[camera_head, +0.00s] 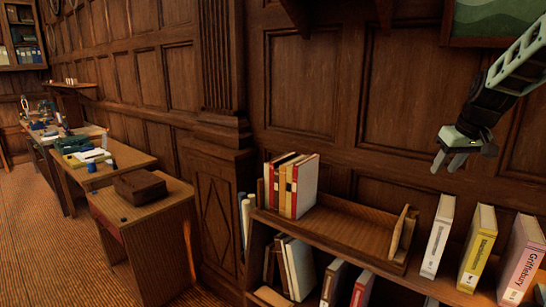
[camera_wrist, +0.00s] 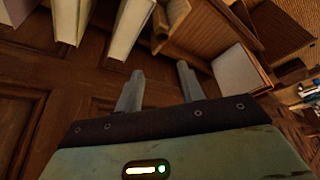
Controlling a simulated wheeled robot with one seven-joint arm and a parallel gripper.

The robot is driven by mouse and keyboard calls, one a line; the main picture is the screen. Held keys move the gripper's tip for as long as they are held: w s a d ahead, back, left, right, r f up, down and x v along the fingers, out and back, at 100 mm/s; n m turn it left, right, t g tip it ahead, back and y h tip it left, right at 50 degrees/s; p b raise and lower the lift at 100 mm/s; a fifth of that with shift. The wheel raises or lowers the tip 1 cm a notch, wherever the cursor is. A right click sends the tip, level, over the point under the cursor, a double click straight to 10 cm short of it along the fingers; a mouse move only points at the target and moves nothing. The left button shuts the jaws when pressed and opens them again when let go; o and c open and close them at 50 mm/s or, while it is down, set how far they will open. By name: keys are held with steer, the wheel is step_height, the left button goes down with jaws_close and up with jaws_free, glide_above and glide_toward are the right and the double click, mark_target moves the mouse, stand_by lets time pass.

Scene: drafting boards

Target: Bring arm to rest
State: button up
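My gripper (camera_head: 447,165) is at the upper right in the head view, at the end of my raised arm. It hangs in the air in front of the panelled wall, above the bookshelf. In the wrist view its two fingers (camera_wrist: 159,69) stand apart with nothing held between them. The fingertips point towards the shelf and books and look clear of them.
A low wooden bookshelf (camera_head: 345,228) stands below, with books (camera_head: 304,186) at its left end and several upright books (camera_head: 481,248) at the right. A desk with a brown box (camera_head: 139,187) and cluttered tables stand left. Floor (camera_head: 30,240) shows at far left.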

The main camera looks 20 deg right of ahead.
steer(key=w+a+f+n+g+y+b, duration=0.1)
steer(key=w+a+f+n, duration=0.15)
steer(key=a, duration=0.95)
steer(key=w+a+f+n+y+b, duration=0.1)
steer(key=w+a+f, duration=0.15)
steer(key=a, duration=1.05)
steer(key=s+a+f+n+g+b, duration=0.1)
steer(key=s+a+f+n, duration=0.2)
steer(key=a, duration=0.5)
steer(key=s+a+f+g+b, duration=0.1)
steer(key=s+a+f, duration=0.1)
steer(key=s+a, duration=0.45)
steer(key=s+a+f+n, duration=0.2)
steer(key=s+a, duration=0.3)
steer(key=s, duration=0.2)
steer(key=s+a+f+n+g+b, duration=0.1)
steer(key=s+a+f+n, duration=0.1)
steer(key=s+a, duration=0.4)
steer(key=shift+s+a+f, duration=0.2)
steer(key=shift+s+f, duration=0.6)
steer(key=shift+s, duration=0.35)
